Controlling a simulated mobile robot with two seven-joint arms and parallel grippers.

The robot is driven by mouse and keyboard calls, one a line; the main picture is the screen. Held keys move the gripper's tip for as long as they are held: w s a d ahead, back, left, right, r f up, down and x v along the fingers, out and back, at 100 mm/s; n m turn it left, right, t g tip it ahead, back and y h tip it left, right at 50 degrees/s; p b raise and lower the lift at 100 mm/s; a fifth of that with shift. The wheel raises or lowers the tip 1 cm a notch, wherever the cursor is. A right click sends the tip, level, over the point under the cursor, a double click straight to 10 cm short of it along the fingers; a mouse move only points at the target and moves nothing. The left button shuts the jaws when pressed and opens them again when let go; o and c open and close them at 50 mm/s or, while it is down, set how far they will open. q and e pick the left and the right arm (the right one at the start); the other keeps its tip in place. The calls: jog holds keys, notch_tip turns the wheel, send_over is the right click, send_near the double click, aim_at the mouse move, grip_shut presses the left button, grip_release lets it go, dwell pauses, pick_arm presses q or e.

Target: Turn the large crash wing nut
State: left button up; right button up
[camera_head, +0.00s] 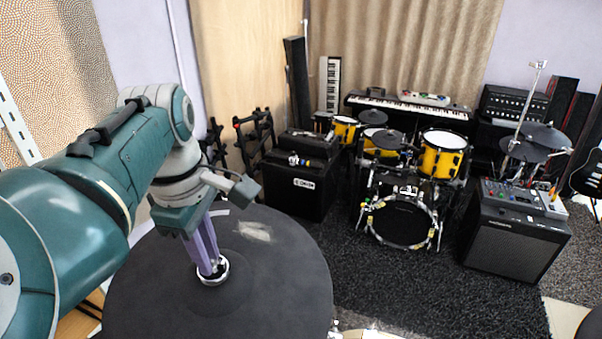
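A large dark round crash pad (285,285) fills the lower left of the head view. At its middle is a small silver ring-shaped piece (213,281), seemingly at the wing nut; the nut itself is mostly hidden by my fingers. My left gripper (212,268) points down from above, with its purple fingers close together and their tips at the silver piece. I cannot tell whether the fingers are closed on the nut or only around it. My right gripper is not in view.
Beyond the pad, a yellow drum kit (439,161) stands on a dark carpet. A black amplifier (300,186) is behind the pad, and another amplifier (505,250) is at right. Keyboards (405,107) stand at the back.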

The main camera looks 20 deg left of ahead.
pick_arm(q)
grip_shut()
jog(key=shift+r+m+p, duration=0.1)
jog(key=shift+m+p, duration=0.2)
jog(key=shift+m, duration=0.2)
jog(key=m+p, duration=0.1)
jog(key=m, duration=0.2)
jog(key=m+p, duration=0.2)
jog(key=m, duration=0.2)
jog(key=shift+w, duration=0.1)
jog(key=m+p, duration=0.1)
jog(key=m, duration=0.4)
jog(key=shift+m+g, duration=0.4)
jog(key=m, duration=0.5)
jog(key=shift+w+d+m+p, duration=0.1)
jog(key=shift+m+p, duration=0.3)
